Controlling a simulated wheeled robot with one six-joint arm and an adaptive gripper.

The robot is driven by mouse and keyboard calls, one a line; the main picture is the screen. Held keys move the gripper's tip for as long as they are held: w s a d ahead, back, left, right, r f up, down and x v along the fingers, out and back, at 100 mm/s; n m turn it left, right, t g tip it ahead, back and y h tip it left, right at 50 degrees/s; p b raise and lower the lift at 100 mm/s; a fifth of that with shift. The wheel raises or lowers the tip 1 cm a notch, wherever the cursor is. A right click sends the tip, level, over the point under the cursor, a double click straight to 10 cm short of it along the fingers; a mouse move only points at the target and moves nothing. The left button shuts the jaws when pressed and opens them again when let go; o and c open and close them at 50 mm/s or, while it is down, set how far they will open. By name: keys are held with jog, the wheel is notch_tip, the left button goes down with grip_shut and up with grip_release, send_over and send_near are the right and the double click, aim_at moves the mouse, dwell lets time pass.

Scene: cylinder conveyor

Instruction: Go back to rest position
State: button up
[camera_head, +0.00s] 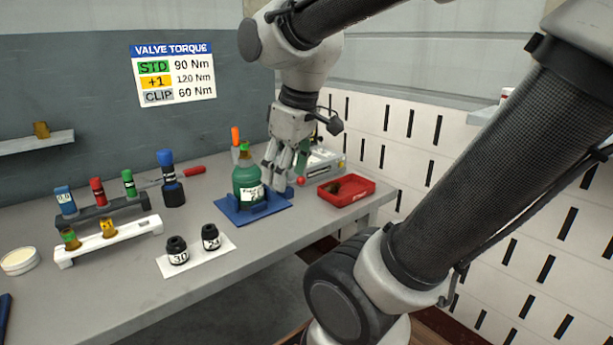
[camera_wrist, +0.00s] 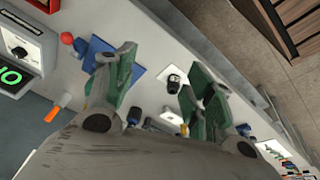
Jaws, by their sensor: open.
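My gripper (camera_head: 287,180) is over the back of the bench, just right of the green bottle (camera_head: 247,184) in the head view. The bottle stands upright on a blue mat (camera_head: 278,200). In the wrist view my gripper (camera_wrist: 160,85) shows two spread fingers with nothing between them, so it is open and empty. The blue mat (camera_wrist: 127,63) shows there partly behind the left finger. Whether a finger touches the bottle or mat I cannot tell.
A red tray (camera_head: 362,191) lies right of the mat. Black sockets (camera_head: 178,252) stand on a white plate in front. Racks with coloured pieces (camera_head: 112,213) and a blue-capped dark bottle (camera_head: 172,190) are at left. A torque sign (camera_head: 172,75) hangs on the wall.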

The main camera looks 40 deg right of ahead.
jog(key=s+m, duration=0.1)
jog(key=s+d+m, duration=0.1)
jog(key=s+m, duration=0.1)
jog(key=s+d+m+t, duration=0.1)
jog(key=shift+s+f, duration=0.3)
jog(key=shift+s, duration=0.05)
dwell(0.9)
